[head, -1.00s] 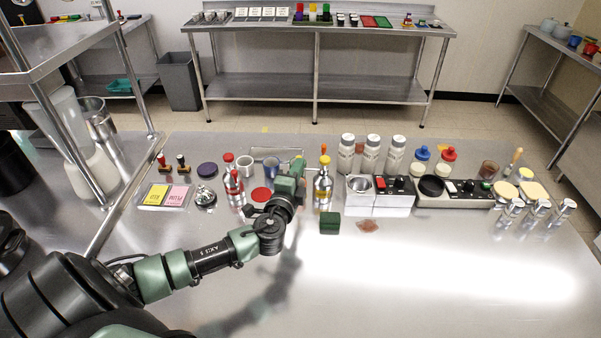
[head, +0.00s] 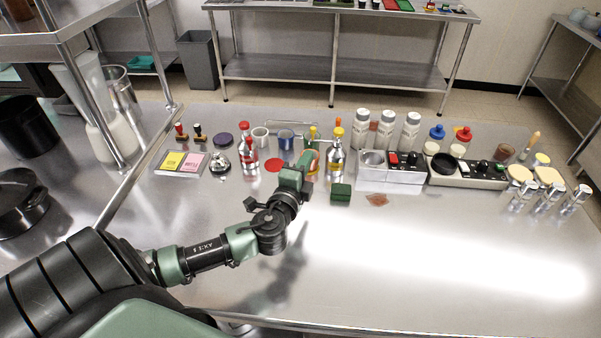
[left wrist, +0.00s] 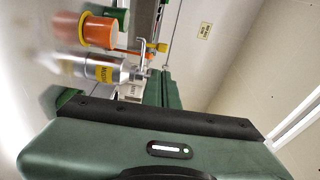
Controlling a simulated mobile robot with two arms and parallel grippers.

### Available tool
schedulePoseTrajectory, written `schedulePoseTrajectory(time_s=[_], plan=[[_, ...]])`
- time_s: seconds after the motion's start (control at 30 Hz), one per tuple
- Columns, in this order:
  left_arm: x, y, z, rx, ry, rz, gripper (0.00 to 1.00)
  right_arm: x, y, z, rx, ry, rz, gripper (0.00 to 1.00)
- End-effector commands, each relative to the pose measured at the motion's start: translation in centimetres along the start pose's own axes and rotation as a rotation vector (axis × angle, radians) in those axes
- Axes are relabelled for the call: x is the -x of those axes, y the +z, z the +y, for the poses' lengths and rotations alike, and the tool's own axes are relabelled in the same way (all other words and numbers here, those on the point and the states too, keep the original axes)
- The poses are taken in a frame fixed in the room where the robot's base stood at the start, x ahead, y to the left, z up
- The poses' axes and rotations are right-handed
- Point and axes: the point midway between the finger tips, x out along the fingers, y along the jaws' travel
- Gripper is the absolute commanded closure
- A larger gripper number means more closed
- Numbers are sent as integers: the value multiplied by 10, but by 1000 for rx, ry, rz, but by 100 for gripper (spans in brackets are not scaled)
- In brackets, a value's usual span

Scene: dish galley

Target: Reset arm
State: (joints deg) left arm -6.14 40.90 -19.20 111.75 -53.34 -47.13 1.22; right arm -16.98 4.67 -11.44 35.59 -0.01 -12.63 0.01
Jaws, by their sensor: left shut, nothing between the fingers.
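My left arm reaches in from the left over the steel counter (head: 400,285). Its left gripper (head: 308,166) points away from me, toward the row of items. It is shut and empty. It appears just left of a silver bottle with a yellow label (head: 336,160), with an orange cup (head: 314,158) partly hidden behind it. In the left wrist view, the gripper's green fingers (left wrist: 166,88) lie together, near the silver bottle (left wrist: 105,70) and the orange cup (left wrist: 98,30). Whether they touch anything is unclear. My right gripper is out of view.
A green block (head: 341,192) and a brown patch (head: 377,200) lie right of the gripper. Red-topped bottles (head: 249,158) and a bell (head: 219,161) stand left. White shakers (head: 386,130) stand behind a grey control unit (head: 391,170). The front counter is clear.

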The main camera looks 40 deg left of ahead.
Motion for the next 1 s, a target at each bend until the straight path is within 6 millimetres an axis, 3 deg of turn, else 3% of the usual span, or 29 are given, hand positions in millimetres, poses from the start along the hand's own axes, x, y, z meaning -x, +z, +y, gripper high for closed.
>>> schedulePoseTrajectory(time_s=[0.2,0.53,0.83,1.0], plan=[[29,3,2,-1,2,2,100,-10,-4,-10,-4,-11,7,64],[35,4,-4,-1,-1,1,100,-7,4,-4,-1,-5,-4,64],[36,2,-57,0,0,1,100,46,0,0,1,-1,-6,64],[37,1,-76,0,0,1,100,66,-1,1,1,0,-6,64]])
